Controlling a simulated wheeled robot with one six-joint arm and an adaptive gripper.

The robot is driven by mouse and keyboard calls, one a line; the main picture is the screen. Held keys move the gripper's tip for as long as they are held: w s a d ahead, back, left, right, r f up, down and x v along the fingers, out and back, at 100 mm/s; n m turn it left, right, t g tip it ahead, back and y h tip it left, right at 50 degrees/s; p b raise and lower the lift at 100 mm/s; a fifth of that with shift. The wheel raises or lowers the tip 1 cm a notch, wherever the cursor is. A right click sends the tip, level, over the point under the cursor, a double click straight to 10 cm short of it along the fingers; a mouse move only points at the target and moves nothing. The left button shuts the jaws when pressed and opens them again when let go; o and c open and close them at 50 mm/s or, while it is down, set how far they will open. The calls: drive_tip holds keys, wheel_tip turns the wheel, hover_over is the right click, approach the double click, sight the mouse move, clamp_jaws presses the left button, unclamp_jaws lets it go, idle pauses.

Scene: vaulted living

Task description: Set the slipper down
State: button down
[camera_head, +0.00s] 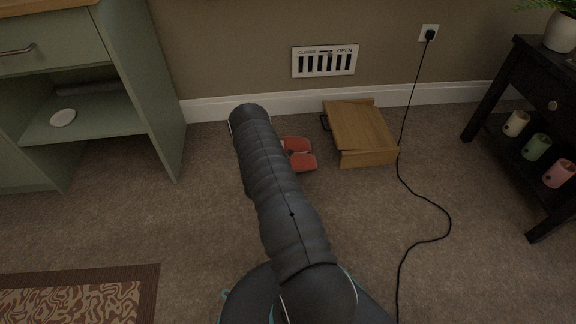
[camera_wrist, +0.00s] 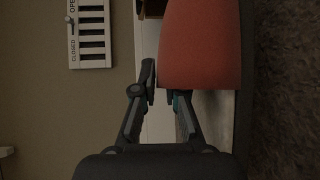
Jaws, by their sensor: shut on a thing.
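Two red slipper shapes show just right of my arm in the head view, a nearer one (camera_head: 302,162) and a farther one (camera_head: 296,145). I cannot tell from that view which one is held. In the wrist view a red slipper (camera_wrist: 200,45) fills the upper middle, right at the fingertips. My gripper (camera_wrist: 165,92) is shut on the slipper, with one finger on its left side and the other partly hidden by it. My arm hides the gripper in the head view. I cannot tell how high the slipper is above the carpet.
A wooden box-like piece (camera_head: 362,128) lies on the carpet right of the slippers. A black cable (camera_head: 425,240) runs down from the wall socket. A green cabinet (camera_head: 165,120) stands left, a dark table (camera_head: 490,95) right. A wall vent (camera_head: 325,61) is behind.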

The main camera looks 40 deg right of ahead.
drive_tip(key=shift+f+b, duration=0.35)
drive_tip(key=shift+f, duration=1.75)
drive_tip(key=c, duration=1.2)
unclamp_jaws()
drive_tip(key=shift+a, duration=0.1)
